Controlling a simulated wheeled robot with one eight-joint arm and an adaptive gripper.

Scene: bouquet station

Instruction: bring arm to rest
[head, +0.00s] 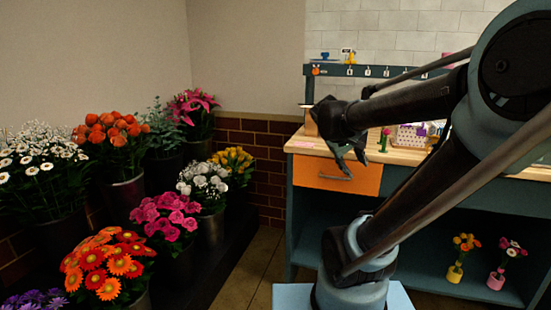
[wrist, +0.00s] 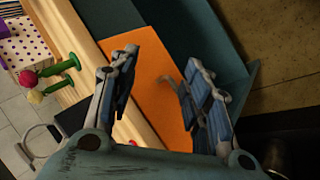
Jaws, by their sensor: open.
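My gripper (head: 350,155) is in front of the workbench's left end, near the top edge and the orange drawer (head: 325,178). In the wrist view my gripper (wrist: 160,90) shows two blue-padded fingers spread apart, with nothing between them. Beyond the fingers the orange drawer front (wrist: 155,80) fills the middle of the view. My arm is bent and reaches across the right half of the head view.
Small vases (head: 455,273) stand on the lower shelf. Flower buckets (head: 125,195) crowd the left; floor (head: 250,270) shows between.

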